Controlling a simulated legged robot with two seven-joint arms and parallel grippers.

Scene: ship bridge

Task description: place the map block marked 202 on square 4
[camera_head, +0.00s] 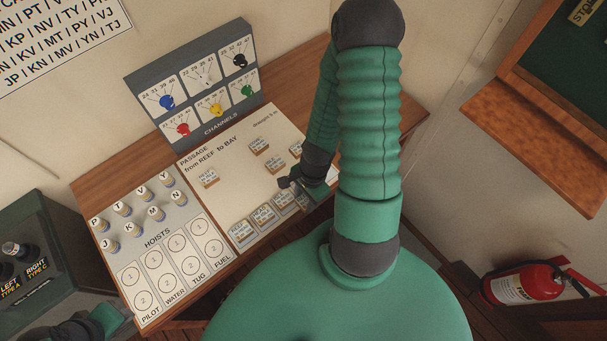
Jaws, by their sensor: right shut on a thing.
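The passage board (222,155), headed "from REEF to BAY", lies on the wooden desk. Several small map blocks sit on it: one alone at the left (208,178), one at the upper middle (258,146), one below that (275,163), one near my arm (296,149). A row of blocks (263,216) lines the lower edge. Their numbers are too small to read, so I cannot tell which is 202, nor where square 4 is. My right gripper (288,184) is low over the board's right part, shut on a map block that it mostly hides. My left gripper (78,329) is at the bottom left, its jaws unclear.
Left of the board is the hoists panel (150,252) with several lettered pegs (122,209). The channels box (195,80) with coloured knobs stands behind. A dark console (40,265) is at the left. A fire extinguisher (525,283) is at the lower right.

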